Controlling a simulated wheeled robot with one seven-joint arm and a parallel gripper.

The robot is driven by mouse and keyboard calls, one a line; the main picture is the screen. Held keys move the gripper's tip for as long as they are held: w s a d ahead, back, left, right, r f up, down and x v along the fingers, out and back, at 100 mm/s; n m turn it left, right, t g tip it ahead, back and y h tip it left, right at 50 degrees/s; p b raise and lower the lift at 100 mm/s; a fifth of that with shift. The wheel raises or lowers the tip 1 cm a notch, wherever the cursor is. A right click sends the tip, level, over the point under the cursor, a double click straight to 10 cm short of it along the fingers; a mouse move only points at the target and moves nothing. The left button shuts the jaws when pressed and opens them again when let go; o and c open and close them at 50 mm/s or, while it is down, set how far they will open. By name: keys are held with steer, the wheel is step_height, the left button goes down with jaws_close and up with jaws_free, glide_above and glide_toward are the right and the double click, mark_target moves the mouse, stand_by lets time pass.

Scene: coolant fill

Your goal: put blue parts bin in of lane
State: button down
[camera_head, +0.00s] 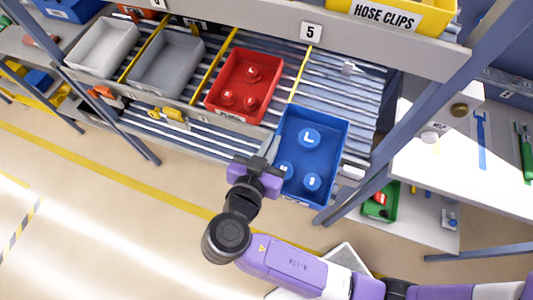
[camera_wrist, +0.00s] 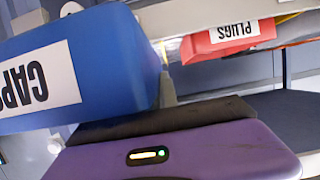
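The blue parts bin (camera_head: 337,150) is at the front of the rightmost roller lane in the head view, to the right of a yellow divider. Its front end sticks out past the shelf's front rail, and I cannot tell if it rests on the rollers. It holds a few round blue parts marked with white. In the wrist view the bin (camera_wrist: 112,60) shows its CAPS label upside down. My gripper (camera_head: 268,155) is at the bin's left front side. In the wrist view a grey finger is close beside the bin's corner. Its grip is not clear.
A red bin (camera_head: 244,75) with red parts sits in the lane to the left, then grey bins (camera_head: 166,65). A "5" sign (camera_head: 311,31) is on the beam above. A slanted shelf post (camera_head: 410,115) and white workbench (camera_head: 465,160) stand at right. Rollers behind the blue bin look mostly clear.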

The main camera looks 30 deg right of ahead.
steer(key=w+d+b, duration=0.1)
steer(key=w+d, duration=0.2)
steer(key=d, duration=0.1)
steer(key=w+d, duration=0.4)
steer(key=d, duration=0.1)
steer(key=w+d+r+b, duration=0.1)
steer(key=w+d, duration=0.3)
steer(key=d, duration=0.1)
steer(key=shift+d+b, duration=0.2)
steer(key=shift+b, duration=0.15)
steer(key=shift+f+b, duration=0.65)
steer(key=shift+f, duration=0.05)
steer(key=shift+w+f+b, duration=0.1)
steer(key=shift+f+b, duration=0.55)
steer(key=shift+f, duration=0.05)
